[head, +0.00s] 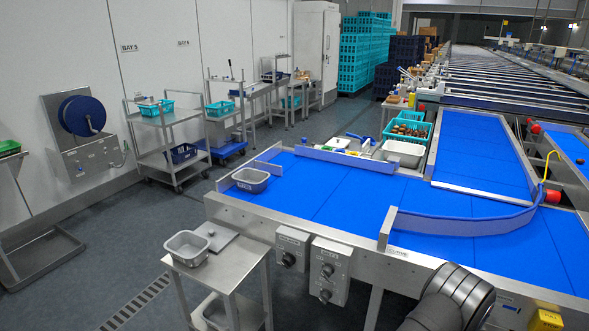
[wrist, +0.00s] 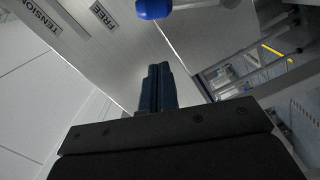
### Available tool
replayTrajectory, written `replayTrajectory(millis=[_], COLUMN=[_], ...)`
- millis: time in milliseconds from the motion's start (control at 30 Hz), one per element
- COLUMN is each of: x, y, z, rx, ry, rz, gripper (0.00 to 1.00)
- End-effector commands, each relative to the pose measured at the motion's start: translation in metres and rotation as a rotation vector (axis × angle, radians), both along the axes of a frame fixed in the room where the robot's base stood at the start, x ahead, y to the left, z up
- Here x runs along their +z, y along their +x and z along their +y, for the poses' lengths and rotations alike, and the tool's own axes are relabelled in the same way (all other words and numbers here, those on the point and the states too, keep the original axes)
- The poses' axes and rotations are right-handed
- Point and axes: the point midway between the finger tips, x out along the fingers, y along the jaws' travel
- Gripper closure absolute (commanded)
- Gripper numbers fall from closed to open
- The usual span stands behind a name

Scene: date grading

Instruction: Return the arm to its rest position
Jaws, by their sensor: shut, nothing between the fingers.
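In the wrist view my gripper (wrist: 157,88) shows its two dark fingers side by side, closed together with nothing between them. It faces pale wall-like panels with the printed words TENSION and FREE, and a blue rounded object is near the top edge. In the head view a black part of my arm stands at the bottom edge, right of centre, in front of the blue belt table (head: 330,205). My fingers do not show in the head view.
A grey tub (head: 251,180) sits on the belt's left end. Another grey tub (head: 187,247) stands on a small steel stand (head: 238,262). A curved guide (head: 460,226) crosses the belt. A teal crate (head: 407,130) and a white bin (head: 404,152) stand behind. The middle belt is clear.

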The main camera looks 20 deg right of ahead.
Motion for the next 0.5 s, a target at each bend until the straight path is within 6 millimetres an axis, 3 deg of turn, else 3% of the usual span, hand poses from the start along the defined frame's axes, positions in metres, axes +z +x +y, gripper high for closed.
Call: replayTrajectory(millis=[500], x=[-0.022], y=[0.016], z=[0.003], rx=[-0.001], ry=[-0.285], rz=[0.289], gripper=[1.0])
